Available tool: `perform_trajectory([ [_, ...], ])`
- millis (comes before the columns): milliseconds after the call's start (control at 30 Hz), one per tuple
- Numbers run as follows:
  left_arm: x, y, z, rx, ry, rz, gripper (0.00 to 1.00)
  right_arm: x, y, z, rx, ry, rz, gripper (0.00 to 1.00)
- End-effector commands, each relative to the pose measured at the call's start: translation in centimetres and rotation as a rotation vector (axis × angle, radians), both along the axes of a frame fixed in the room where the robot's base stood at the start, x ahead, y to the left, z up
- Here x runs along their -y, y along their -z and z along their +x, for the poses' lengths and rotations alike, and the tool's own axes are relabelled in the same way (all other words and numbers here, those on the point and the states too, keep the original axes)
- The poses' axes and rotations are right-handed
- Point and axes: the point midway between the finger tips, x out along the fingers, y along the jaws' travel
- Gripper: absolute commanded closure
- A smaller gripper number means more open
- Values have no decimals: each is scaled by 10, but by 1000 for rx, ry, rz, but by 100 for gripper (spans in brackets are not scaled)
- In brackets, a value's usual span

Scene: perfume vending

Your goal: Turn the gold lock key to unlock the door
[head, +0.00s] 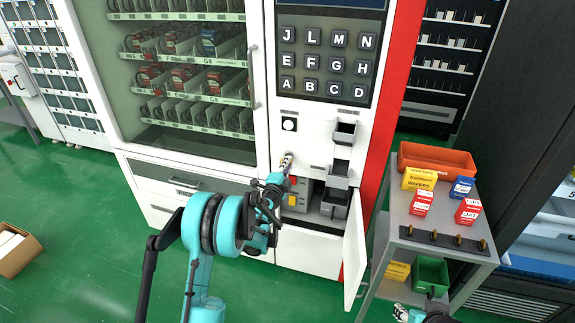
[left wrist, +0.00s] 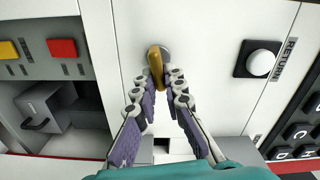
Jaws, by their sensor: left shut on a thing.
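The gold key (left wrist: 155,62) stands out from a round lock (left wrist: 162,51) on the white front panel of the vending machine in the left wrist view. My left gripper (left wrist: 165,78) has its fingertips closed in around the key's near end. In the head view my left gripper (head: 286,162) is at the panel and hides the key. A small white door (head: 355,243) at the machine's lower right stands swung open, showing a compartment (head: 325,203). My right gripper (head: 402,313) shows only partly at the bottom edge; its jaw opening is unclear.
A white return button (left wrist: 261,63) is beside the lock. Red (left wrist: 62,48) and yellow (left wrist: 8,49) buttons sit inside the compartment. A grey cart (head: 440,245) with boxes and an orange tray (head: 437,157) stands right of the open door.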

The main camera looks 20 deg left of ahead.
Motion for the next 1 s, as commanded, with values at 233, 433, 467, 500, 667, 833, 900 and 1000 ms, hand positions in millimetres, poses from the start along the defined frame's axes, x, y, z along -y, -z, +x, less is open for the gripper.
perform_trajectory([
  [233,1,2,0,5,1,148,100,0,0,0,0,0,0,60],
  [433,1,3,0,8,1,216,100,0,0,0,0,0,0,60],
  [467,1,3,0,8,1,222,100,0,0,0,0,0,0,60],
  [500,1,3,0,8,1,229,100,0,0,0,0,0,0,60],
  [667,1,3,0,8,1,244,100,0,0,0,0,0,0,60],
  [833,1,3,0,9,1,246,100,0,0,0,0,0,0,60],
  [900,1,3,0,9,1,246,100,0,0,0,0,0,0,60],
  [1000,1,3,0,9,1,246,100,0,0,0,0,0,0,60],
])
